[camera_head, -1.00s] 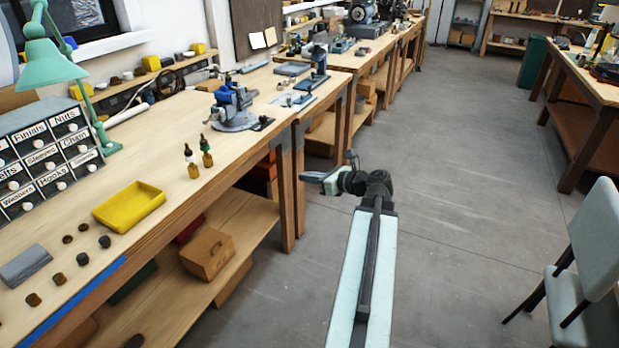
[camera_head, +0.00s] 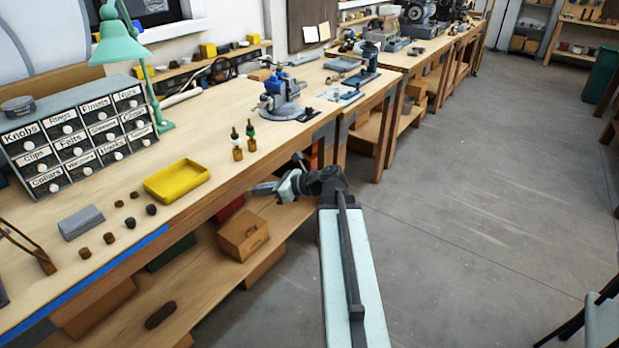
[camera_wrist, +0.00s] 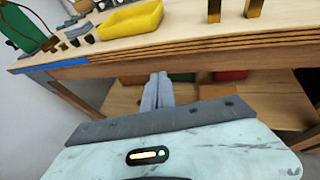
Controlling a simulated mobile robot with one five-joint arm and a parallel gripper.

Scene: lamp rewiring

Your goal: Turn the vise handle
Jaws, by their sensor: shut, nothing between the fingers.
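A blue vise (camera_head: 279,97) on a round grey base stands on the workbench (camera_head: 215,125) near its right end. Its handle is too small to make out clearly. My gripper (camera_head: 256,190) is beside the bench's front edge, nearer to me than the vise and apart from it. In the wrist view my gripper (camera_wrist: 156,80) is shut and empty, pointing at the bench's front edge. The vise is not in the wrist view.
A yellow tray (camera_head: 177,181), a labelled drawer cabinet (camera_head: 83,138) and a green lamp (camera_head: 122,46) are further left. A chair (camera_head: 601,318) stands at lower right.

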